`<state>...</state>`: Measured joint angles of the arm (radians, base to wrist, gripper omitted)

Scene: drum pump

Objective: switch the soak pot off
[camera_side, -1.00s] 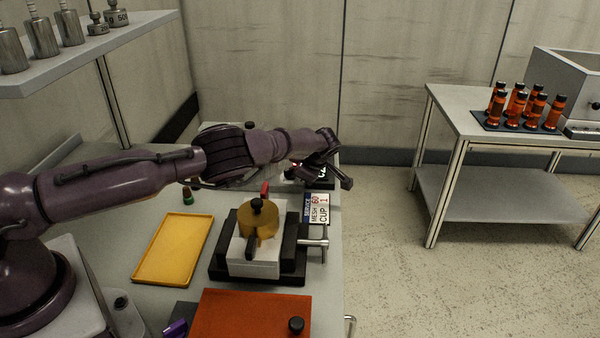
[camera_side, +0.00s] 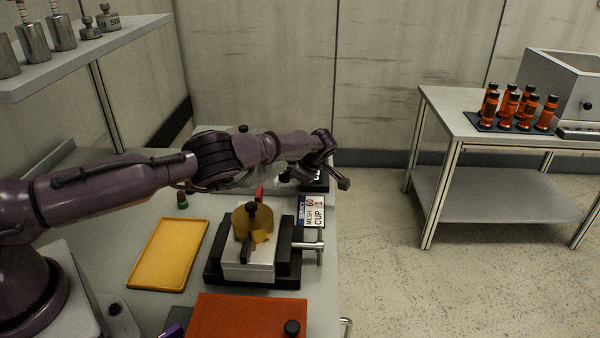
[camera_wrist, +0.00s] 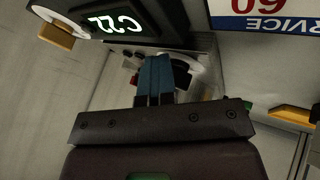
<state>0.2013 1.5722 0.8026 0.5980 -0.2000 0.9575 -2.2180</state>
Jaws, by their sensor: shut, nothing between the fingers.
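In the wrist view, a black panel with a lit display (camera_wrist: 115,22), upside down and showing a 22 and a C, lies at the top; I take it for part of the soak pot. Small red and dark parts (camera_wrist: 131,78) and a pale rounded part show beside my fingers; I cannot tell which is the switch. My gripper (camera_wrist: 155,68) is shut and empty, its blue-green fingers close in front of these parts; contact cannot be told. In the side view my gripper (camera_side: 318,170) is over the bench's far right edge, hiding most of the pot.
A mesh cup service sign (camera_side: 312,211) lies near the gripper. A brass-coloured part (camera_side: 265,218) sits on a black-framed fixture. A yellow tray (camera_side: 168,255), an orange-red panel (camera_side: 245,316) and a small green bottle (camera_side: 182,202) share the bench. Orange bottles (camera_side: 507,112) stand on a separate table.

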